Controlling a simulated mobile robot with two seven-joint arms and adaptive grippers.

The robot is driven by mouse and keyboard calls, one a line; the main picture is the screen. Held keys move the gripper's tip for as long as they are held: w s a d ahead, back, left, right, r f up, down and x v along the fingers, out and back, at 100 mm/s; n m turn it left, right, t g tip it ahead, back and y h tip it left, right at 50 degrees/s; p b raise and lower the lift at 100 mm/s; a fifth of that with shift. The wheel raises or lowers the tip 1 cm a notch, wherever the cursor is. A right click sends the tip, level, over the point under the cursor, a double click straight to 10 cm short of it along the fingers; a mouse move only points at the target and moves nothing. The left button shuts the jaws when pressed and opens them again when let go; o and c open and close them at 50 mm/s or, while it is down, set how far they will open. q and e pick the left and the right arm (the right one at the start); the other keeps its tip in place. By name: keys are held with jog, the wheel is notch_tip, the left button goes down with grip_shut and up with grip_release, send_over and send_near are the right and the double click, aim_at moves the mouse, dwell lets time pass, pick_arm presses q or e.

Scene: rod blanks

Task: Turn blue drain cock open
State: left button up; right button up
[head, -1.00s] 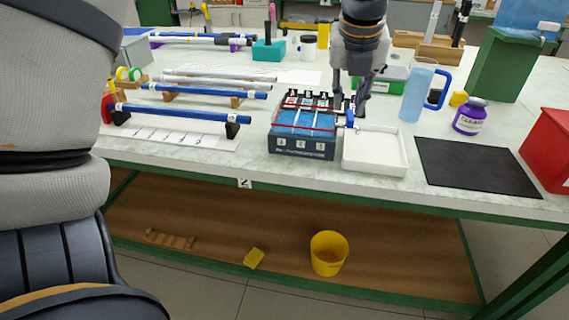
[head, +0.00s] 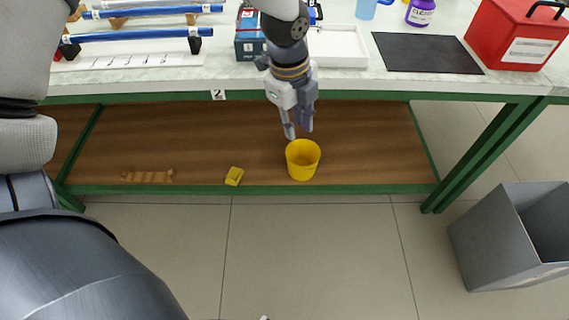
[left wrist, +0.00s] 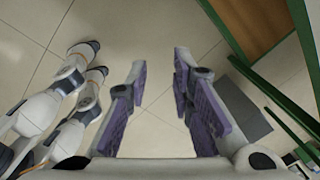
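A white tray (head: 340,60) sits just right of the box, below the cock. In the left wrist view my left gripper (left wrist: 160,65) is open and empty above floor tiles.
The yellow bucket (head: 302,174), a yellow sponge (head: 234,176) and a wooden rack (head: 148,176) are on the lower shelf (head: 370,150). A black mat (head: 425,53) and red case (head: 515,38) are on the bench. A grey bin (head: 490,245) stands on the floor at right.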

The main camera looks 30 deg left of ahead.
pick_arm(q)
jog(key=s+d+f+n, duration=0.1)
jog(key=s+f+n, duration=0.2)
jog(key=s+f, duration=0.2)
jog(key=shift+s+d+f+n+g+h, duration=0.3)
jog(key=shift+s+d+f+n, duration=0.1)
jog(key=shift+f, duration=0.25)
pick_arm(e)
jog(key=shift+s, duration=0.35)
pick_arm(q)
jog(key=shift+w, duration=0.1)
